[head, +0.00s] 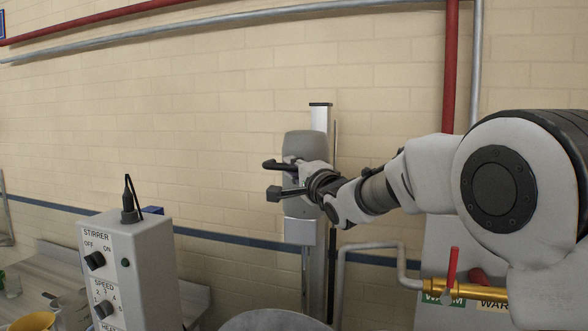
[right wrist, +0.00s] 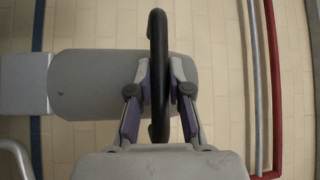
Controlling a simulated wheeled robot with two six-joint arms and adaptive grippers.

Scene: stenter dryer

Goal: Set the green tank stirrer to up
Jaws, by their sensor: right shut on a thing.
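The stirrer's grey motor head (head: 306,142) sits on an upright metal column (head: 319,117) near the brick wall. It stands high above the rim of a round grey vessel (head: 270,321) at the bottom edge. A black bar-shaped handle (right wrist: 158,45) projects from the grey body in the right wrist view. My right gripper (head: 290,178) is at the front of the motor head. In the right wrist view my right gripper (right wrist: 158,110) has its two fingers on either side of the handle, shut on it. The tank's colour and inside are hidden. My left gripper is out of view.
A grey control box (head: 128,265) marked STIRRER, with knobs and a cable on top, stands at lower left. A brass pipe with a red valve lever (head: 452,268) is at lower right. Red and grey pipes run along the wall.

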